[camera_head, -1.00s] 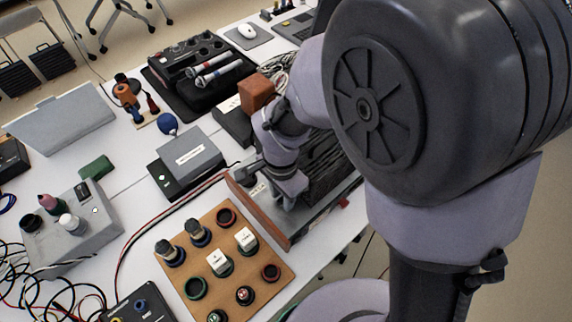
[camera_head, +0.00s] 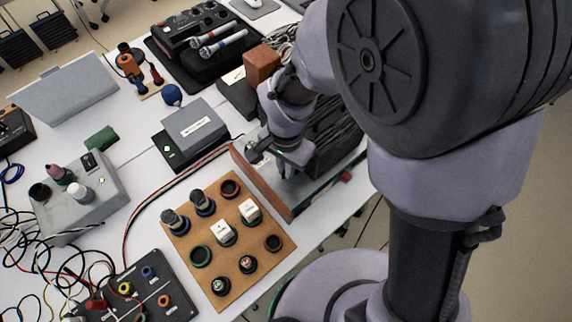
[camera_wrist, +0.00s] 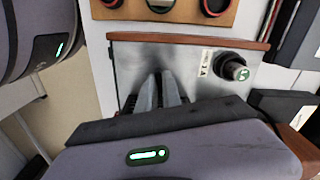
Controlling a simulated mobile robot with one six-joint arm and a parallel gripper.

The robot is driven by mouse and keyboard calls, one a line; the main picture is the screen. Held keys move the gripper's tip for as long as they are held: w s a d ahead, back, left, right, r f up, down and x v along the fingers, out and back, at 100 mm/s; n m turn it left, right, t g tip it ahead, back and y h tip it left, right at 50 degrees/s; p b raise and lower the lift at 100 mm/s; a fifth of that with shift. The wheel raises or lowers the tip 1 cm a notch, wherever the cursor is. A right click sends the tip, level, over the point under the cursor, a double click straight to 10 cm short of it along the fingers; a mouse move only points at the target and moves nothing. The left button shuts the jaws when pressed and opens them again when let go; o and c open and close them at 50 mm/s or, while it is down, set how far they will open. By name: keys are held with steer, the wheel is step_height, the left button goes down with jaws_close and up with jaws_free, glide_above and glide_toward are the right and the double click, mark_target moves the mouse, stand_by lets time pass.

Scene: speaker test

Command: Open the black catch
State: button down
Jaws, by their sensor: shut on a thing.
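My gripper (camera_wrist: 168,92) points at the grey metal face (camera_wrist: 135,62) of a wood-edged unit. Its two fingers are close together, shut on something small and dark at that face. This looks like the black catch, but the fingers and the wrist hide most of it, and its position cannot be told. In the head view my gripper (camera_head: 290,163) is low over the same unit, behind its reddish-brown wooden edge (camera_head: 262,182). A black round knob (camera_wrist: 235,68) with a green mark stands right of the fingers, apart from them, beside a white label (camera_wrist: 206,62).
A wooden board (camera_head: 236,273) with several round sockets and white blocks lies in front of the unit. Black and red cables (camera_head: 150,200) run to its left. A grey box (camera_head: 193,125) stands behind them. A brown block (camera_head: 262,64) is near my arm.

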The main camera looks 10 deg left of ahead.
steer(key=c, duration=1.5)
jaws_free()
step_height(320, 180, up, 18)
steer(key=p, duration=0.7)
steer(key=shift+f, duration=0.25)
steer(key=shift+d, duration=0.1)
